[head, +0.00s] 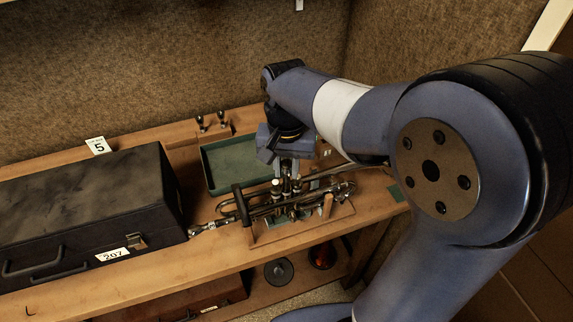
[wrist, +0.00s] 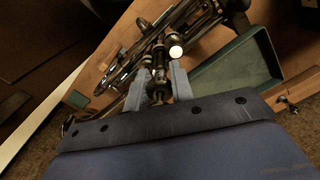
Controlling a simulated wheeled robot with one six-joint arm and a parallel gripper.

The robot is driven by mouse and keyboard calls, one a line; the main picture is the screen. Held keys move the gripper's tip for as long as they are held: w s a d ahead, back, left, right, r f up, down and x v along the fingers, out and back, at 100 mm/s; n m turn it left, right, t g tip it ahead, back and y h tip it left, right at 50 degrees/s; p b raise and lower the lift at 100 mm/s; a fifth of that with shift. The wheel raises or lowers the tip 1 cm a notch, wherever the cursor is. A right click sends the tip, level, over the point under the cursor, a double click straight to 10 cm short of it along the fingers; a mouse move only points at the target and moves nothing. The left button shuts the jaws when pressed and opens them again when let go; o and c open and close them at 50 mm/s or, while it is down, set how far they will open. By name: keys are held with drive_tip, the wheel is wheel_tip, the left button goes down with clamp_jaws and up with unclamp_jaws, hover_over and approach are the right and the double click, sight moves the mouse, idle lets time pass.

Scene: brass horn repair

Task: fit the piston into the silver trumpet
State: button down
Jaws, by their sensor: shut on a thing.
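The silver trumpet (head: 262,210) lies on the bench in a low wooden holder, with its valves upright. It also shows in the wrist view (wrist: 128,72). My gripper (head: 287,174) points down over the valve section. In the wrist view my gripper (wrist: 158,84) has its two pale fingers on either side of the dark, slim piston (wrist: 158,62) and is shut on it. The piston lines up with the valve group; I cannot tell how far it is inside a casing. A white round valve button (wrist: 175,52) shows right beside it.
A green tray (head: 222,170) stands behind the trumpet. A large black case (head: 85,215) fills the bench to the left, with a "5" card (head: 98,145) behind it. The bench's front edge is close to the holder.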

drive_tip(key=shift+f+b, duration=0.35)
drive_tip(key=shift+f, duration=0.25)
drive_tip(key=shift+r, duration=0.1)
drive_tip(key=shift+r+p, duration=1.15)
drive_tip(key=shift+r, duration=0.1)
drive_tip(key=shift+p, duration=0.35)
idle(0.9)
drive_tip(key=shift+f+b, duration=1.05)
drive_tip(key=shift+f, duration=0.35)
drive_tip(key=c, duration=1.1)
unclamp_jaws()
drive_tip(key=shift+c, duration=0.2)
drive_tip(key=shift+r, duration=0.15)
wheel_tip(320, 180, up, 11)
drive_tip(key=shift+f+b, duration=0.15)
drive_tip(key=shift+b, duration=0.15)
